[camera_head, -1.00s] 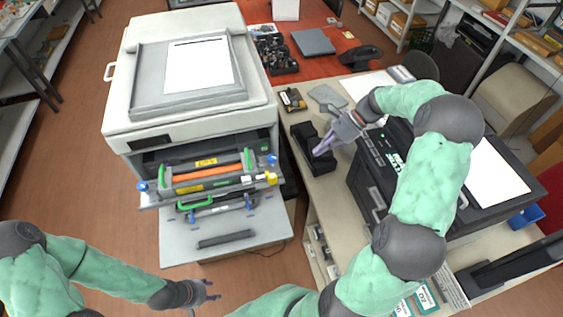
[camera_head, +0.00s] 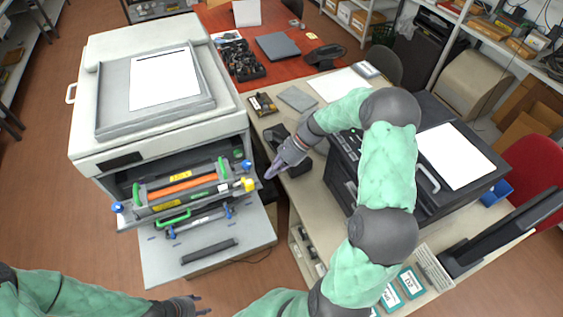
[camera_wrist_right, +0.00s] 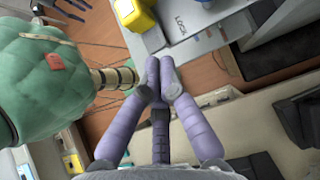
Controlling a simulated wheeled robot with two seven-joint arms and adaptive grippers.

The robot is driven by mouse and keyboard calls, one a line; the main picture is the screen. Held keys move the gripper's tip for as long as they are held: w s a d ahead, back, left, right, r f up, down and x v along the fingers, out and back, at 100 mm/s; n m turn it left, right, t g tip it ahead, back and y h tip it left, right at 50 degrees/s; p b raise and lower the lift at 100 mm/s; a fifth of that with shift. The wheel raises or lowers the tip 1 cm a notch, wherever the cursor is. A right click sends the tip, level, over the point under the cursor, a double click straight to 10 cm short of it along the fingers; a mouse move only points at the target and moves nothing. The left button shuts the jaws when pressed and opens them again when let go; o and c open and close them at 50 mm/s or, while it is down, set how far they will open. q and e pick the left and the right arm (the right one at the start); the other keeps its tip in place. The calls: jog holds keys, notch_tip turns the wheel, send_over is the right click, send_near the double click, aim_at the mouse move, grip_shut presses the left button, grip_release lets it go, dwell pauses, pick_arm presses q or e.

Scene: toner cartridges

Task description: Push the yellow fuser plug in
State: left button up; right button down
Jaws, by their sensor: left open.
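The yellow fuser plug (camera_head: 248,185) is at the right end of the pulled-out fuser unit (camera_head: 181,187) at the printer's open front. The plug also shows at the top of the right wrist view (camera_wrist_right: 136,14). My right gripper (camera_head: 269,175) is just right of the plug, apart from it. In the right wrist view its purple fingertips (camera_wrist_right: 158,82) come together, with nothing seen between them. My left gripper (camera_head: 203,305) is open and empty at the bottom edge, well below the printer. How far the plug is seated cannot be told.
The white printer (camera_head: 160,110) stands at left with its front door (camera_head: 215,250) folded down. At right, a table carries a black tray (camera_head: 297,165) and a black printer (camera_head: 420,170). A narrow floor gap lies between printer and table.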

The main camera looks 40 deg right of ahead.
aim_at(249, 180)
pick_arm(q)
jog(key=shift+r, duration=0.2)
pick_arm(e)
jog(key=shift+w+a+r, duration=0.1)
jog(key=shift+w+a, duration=0.1)
jog(key=shift+a, duration=0.6)
jog(key=shift+w+a+r, duration=0.1)
jog(key=shift+w+a, duration=0.1)
jog(key=shift+a, duration=0.55)
jog(key=a, duration=0.2)
jog(key=w+a+p, duration=0.1)
jog(key=a, duration=0.1)
pick_arm(q)
jog(key=shift+r, duration=0.3)
pick_arm(e)
jog(key=shift+s+d, duration=0.1)
